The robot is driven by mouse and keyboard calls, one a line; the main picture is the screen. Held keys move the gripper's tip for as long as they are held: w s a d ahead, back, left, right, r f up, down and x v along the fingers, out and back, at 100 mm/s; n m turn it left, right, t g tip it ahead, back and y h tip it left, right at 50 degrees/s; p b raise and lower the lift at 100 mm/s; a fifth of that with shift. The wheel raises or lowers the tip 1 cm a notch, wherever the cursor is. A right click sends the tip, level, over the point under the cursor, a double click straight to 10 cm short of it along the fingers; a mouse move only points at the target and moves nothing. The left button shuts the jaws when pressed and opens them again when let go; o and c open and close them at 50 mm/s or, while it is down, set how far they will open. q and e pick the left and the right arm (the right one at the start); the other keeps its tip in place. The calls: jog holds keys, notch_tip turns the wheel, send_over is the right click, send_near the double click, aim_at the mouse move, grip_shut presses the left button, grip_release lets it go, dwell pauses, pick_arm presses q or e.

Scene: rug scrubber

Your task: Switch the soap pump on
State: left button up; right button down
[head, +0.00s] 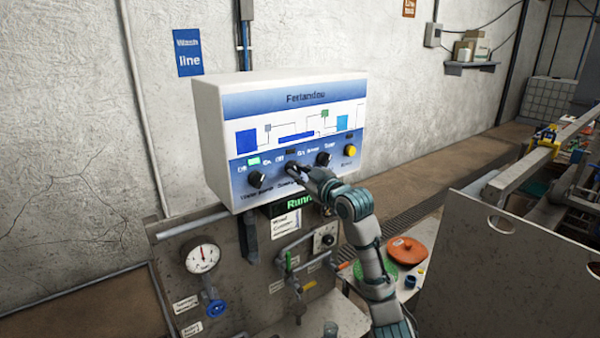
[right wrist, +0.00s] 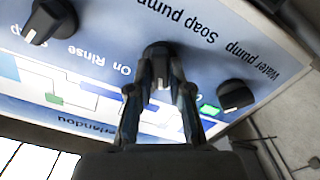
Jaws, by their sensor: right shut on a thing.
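The soap pump knob (head: 290,167) is the middle dark knob on the white and blue control panel (head: 232,102). In the upside-down right wrist view the knob (right wrist: 159,52) sits under the printed words "Soap pump". My right gripper (head: 299,173) reaches the panel from the lower right. Its two fingers (right wrist: 162,75) are closed on the sides of the knob. The knob's pale mark shows between the fingers in the wrist view. The small lamp above this knob looks dark in the head view. My left gripper is out of view.
The water pump knob (head: 256,180) is left of the soap knob, with a lit green lamp (head: 253,161). Another knob (head: 323,159) and a yellow button (head: 350,151) are to the right. Below are a gauge (head: 202,256), pipes and a blue valve (head: 216,308).

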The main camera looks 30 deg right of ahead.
jog(key=shift+s+r+m+p, duration=0.1)
jog(key=shift+r+m+p, duration=0.45)
jog(key=shift+m, duration=0.35)
jog(key=shift+d+m+p, duration=0.15)
jog(key=shift+m+p, duration=1.25)
jog(key=shift+m, duration=1.05)
jog(key=shift+d+m+p, duration=0.1)
jog(key=shift+m+p, duration=1.3)
jog(key=shift+m, duration=1.05)
jog(key=shift+f, duration=0.1)
jog(key=c, duration=1.1)
grip_release()
jog(key=shift+d+f, duration=0.1)
jog(key=shift+f, duration=0.05)
jog(key=shift+d+f, duration=0.1)
